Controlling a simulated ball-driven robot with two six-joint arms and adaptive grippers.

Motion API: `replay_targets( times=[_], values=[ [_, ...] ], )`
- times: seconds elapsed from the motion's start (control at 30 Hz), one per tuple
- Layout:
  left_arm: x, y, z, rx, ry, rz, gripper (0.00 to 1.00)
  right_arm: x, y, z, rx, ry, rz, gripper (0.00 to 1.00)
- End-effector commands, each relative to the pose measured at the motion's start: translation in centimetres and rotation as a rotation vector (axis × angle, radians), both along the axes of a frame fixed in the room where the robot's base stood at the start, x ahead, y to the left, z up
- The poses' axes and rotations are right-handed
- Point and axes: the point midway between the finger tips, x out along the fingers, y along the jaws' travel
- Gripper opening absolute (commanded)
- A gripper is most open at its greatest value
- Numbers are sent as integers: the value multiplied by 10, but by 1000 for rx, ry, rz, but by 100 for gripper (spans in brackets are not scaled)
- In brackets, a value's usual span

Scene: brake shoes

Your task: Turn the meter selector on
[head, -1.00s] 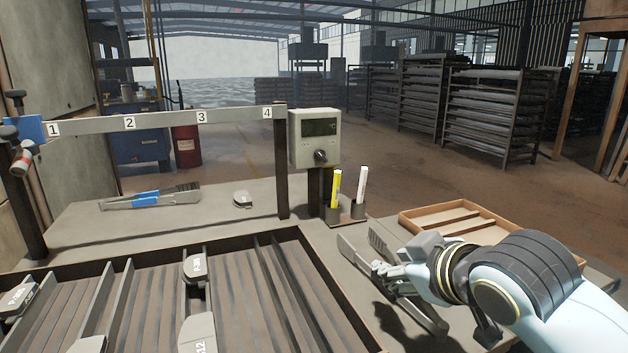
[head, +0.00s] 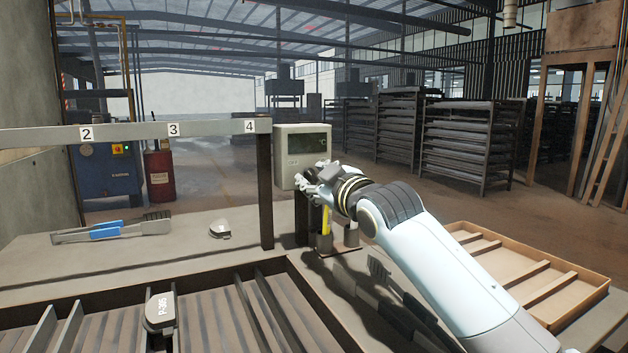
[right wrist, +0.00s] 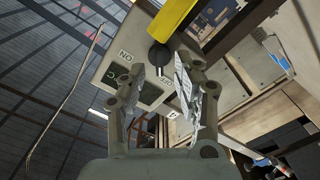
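My left gripper is not in view.
A yellow marker (head: 325,228) stands in a holder below my right gripper; it also shows close by in the right wrist view (right wrist: 172,18). A numbered rail (head: 200,130) ends at a dark post (head: 265,190) left of the meter. A wooden tray (head: 500,258) is at right.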

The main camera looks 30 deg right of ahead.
Motion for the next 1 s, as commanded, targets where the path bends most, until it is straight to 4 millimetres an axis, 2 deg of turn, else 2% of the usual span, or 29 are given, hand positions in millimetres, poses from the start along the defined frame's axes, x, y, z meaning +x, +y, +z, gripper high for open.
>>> replay_targets(
  times=[0.2, 0.4, 0.63, 1.0],
  values=[
    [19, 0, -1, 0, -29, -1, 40, 11, 0, 0, 0, 0, 0, 32],
    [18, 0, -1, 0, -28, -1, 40, 11, 0, 0, 0, 1, 1, 32],
    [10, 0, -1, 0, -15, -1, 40, 11, -1, 0, 0, 1, 0, 2],
    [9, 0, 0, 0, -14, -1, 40, 10, -1, 0, 11, 2, -1, 0]
  ],
)
